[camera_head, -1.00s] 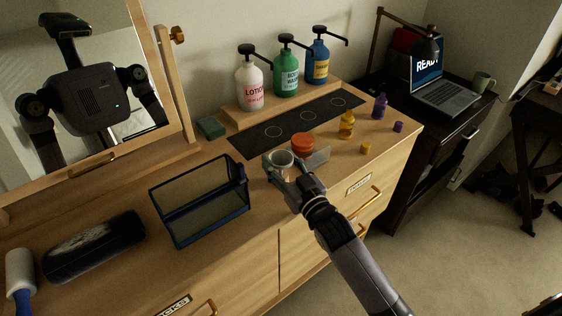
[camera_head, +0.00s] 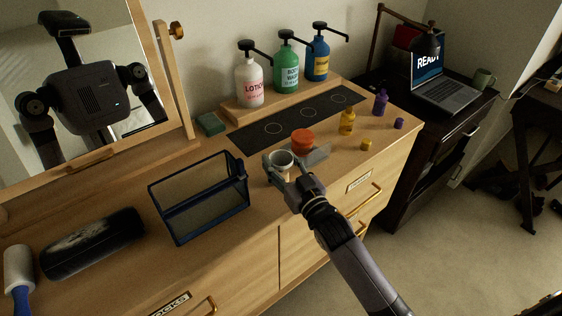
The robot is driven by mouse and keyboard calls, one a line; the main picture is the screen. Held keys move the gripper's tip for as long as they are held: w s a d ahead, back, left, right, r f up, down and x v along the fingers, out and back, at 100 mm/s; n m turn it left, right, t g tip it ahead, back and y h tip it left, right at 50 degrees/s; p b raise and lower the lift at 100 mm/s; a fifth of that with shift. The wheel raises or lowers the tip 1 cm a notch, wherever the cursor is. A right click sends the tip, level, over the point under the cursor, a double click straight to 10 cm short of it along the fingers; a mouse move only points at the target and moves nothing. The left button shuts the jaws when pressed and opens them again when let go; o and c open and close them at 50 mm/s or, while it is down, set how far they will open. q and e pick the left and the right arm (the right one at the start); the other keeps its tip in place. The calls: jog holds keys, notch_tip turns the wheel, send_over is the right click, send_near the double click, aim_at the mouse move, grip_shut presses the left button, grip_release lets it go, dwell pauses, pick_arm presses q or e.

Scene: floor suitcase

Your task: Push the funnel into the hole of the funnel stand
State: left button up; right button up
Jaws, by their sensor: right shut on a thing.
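A pale, round, cup-like piece with a grey rim, which looks like the funnel (camera_head: 281,158), is at the tip of my right gripper (camera_head: 293,166) above the dresser's front edge. The right gripper is shut on it. A lighter part shows just below the rim, partly hidden by the fingers. I cannot make out a separate funnel stand or its hole, nor whether the funnel sits in one. My left gripper is not in view.
An orange-lidded jar (camera_head: 302,139) stands just behind the right gripper. A dark mesh basket (camera_head: 205,199) is to the left. Pump bottles (camera_head: 288,72) stand on a riser behind a black mat (camera_head: 335,110). A yellow bottle (camera_head: 347,121) stands to the right.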

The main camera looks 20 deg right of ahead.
jog(key=o, duration=0.8)
jog(key=shift+s+d+f, duration=0.1)
jog(key=shift+s, duration=0.4)
jog(key=v, duration=1.1)
